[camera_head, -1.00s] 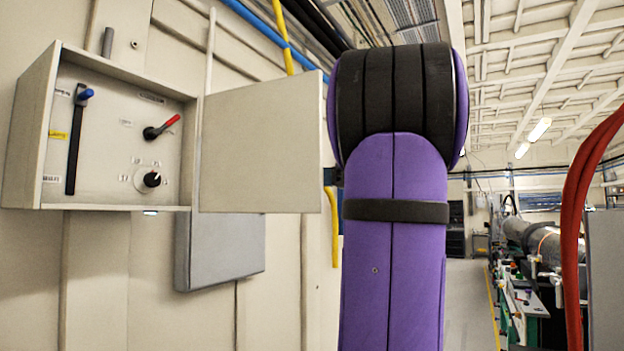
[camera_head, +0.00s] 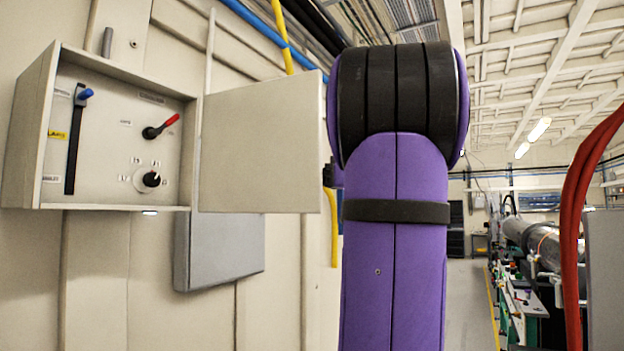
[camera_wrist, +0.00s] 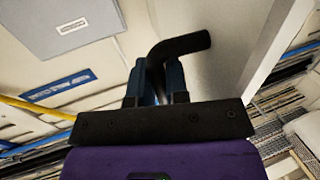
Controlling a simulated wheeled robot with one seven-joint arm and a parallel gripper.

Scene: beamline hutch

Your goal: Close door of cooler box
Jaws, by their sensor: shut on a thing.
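The cooler box (camera_head: 120,208) is a beige wall cabinet at the left in the head view. Its door (camera_head: 262,150) is swung wide open to the right, with the inside showing. The wrist view also shows a beige panel of the door (camera_wrist: 215,72). A black bent handle (camera_wrist: 182,46) stands out from it. My gripper (camera_wrist: 155,76) has blue fingers shut around the handle's shaft. In the head view my purple arm hides most of what lies beyond the door's right edge; only a small dark part shows there.
Inside the box are a blue-tipped lever (camera_head: 84,95), a red-handled switch (camera_head: 162,127) and a black knob (camera_head: 151,179). A grey panel (camera_head: 220,252) is on the wall below the door. Red cables (camera_head: 580,200) hang at the right. An aisle (camera_head: 468,300) lies behind my arm.

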